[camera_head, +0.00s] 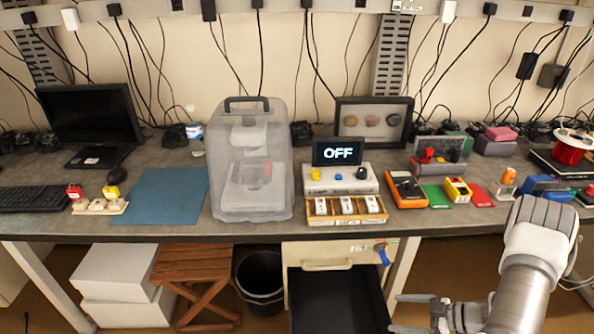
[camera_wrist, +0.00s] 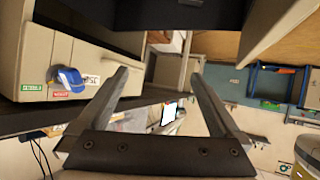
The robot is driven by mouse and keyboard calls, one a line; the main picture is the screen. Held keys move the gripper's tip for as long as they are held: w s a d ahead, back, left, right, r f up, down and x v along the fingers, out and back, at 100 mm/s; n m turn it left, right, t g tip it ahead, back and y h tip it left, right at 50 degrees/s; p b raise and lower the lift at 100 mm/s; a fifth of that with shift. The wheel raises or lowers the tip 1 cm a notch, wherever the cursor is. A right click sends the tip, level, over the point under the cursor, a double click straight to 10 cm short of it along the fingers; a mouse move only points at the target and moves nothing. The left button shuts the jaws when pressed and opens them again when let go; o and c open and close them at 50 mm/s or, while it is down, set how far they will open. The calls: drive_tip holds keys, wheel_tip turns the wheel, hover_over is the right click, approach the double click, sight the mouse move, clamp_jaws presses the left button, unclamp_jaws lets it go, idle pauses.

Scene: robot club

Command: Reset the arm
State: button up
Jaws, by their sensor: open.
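My gripper (camera_head: 418,313) is low at the right in the head view, in front of the workbench and below its top. Its two fingers are apart with nothing between them. In the wrist view the open fingers (camera_wrist: 163,88) spread at left and right, with a clear gap between them. My arm comes in from the right of the head view and bends down in front of the bench edge. The gripper is to the right of the open drawer (camera_head: 335,268), apart from it as far as I can tell.
A blue-handled key (camera_head: 382,254) sticks out of the drawer unit. A stool (camera_head: 192,270) and a bin (camera_head: 260,280) stand below.

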drive_tip(key=w+d+r+m+t+h, duration=0.4)
drive_tip(key=w+r+h, duration=0.4)
drive_tip(key=w+r, duration=0.75)
wheel_tip(320, 180, up, 17)
drive_tip(key=s+d+m+h, duration=0.1)
drive_tip(key=s+m+h, duration=0.15)
drive_tip(key=h, duration=0.25)
drive_tip(key=s+a+r+m+g+h, duration=0.1)
drive_tip(key=s+a+r+m, duration=0.2)
drive_tip(key=s+a+r, duration=0.3)
drive_tip(key=s+a+r+m+g, duration=0.1)
drive_tip(key=s+a+r+m, duration=0.25)
drive_tip(key=s, duration=0.55)
drive_tip(key=s+a+f+g+y, duration=0.1)
drive_tip(key=s+a+y, duration=0.1)
drive_tip(key=s+a, duration=0.4)
drive_tip(key=s+a+g+y, duration=0.1)
drive_tip(key=s+a, duration=0.3)
drive_tip(key=s, duration=0.5)
wheel_tip(320, 180, down, 21)
drive_tip(key=b, duration=2.2)
wheel_tip(320, 180, up, 18)
drive_tip(key=p, duration=1.8)
drive_tip(key=shift+w+m, duration=0.3)
drive_tip(key=shift+m, duration=0.1)
